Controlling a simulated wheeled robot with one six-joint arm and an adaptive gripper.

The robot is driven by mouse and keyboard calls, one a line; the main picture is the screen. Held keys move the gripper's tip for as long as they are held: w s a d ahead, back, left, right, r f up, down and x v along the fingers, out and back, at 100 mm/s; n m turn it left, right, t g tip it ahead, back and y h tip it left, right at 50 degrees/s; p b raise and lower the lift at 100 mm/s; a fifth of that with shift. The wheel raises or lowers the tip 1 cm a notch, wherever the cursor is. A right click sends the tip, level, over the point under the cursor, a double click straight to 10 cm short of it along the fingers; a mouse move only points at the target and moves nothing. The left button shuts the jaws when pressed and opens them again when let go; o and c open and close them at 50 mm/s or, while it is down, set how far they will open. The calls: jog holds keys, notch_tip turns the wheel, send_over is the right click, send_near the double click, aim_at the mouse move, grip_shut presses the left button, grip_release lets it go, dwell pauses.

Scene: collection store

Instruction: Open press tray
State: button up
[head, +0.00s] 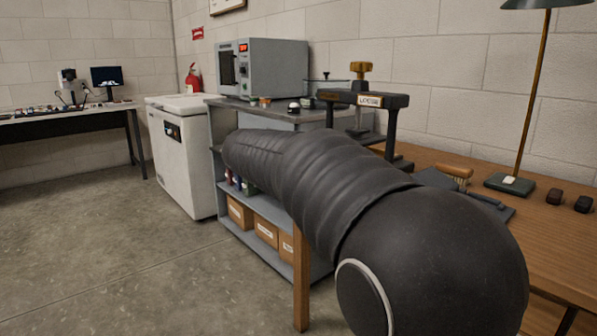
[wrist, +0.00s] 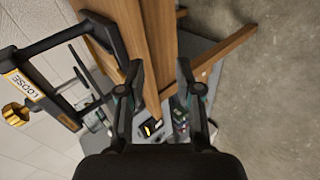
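The press (head: 388,100) stands at the left end of the wooden bench, a black frame with a brass knob (head: 360,68) and a label reading LOOSE. Its lower part is partly hidden by my arm, and I cannot pick out a tray in it. In the wrist view the press (wrist: 46,97) lies at the left, turned on its side, with the knob at the far left. My gripper (wrist: 160,66) is open and empty, its two fingers apart over the bench edge and to the right of the press. In the head view my arm hides it.
The wooden bench (head: 555,245) holds a brush (head: 456,172), a lamp (head: 508,183) and two small dark blocks. A grey shelf unit (head: 285,115) with an oven (head: 270,65) on top stands beyond my arm. A white chest (head: 180,150) is further left. The floor at left is clear.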

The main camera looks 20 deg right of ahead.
jog(key=w+r+h+b, duration=0.1)
jog(key=w+h, duration=0.4)
jog(key=w, duration=1)
jog(key=shift+n+t, duration=0.3)
jog(key=shift+t, duration=0.2)
jog(key=x, duration=1.3)
jog(key=shift+w+d+r, duration=0.15)
jog(key=shift+w+d, duration=0.05)
jog(key=shift+w, duration=0.1)
grip_shut()
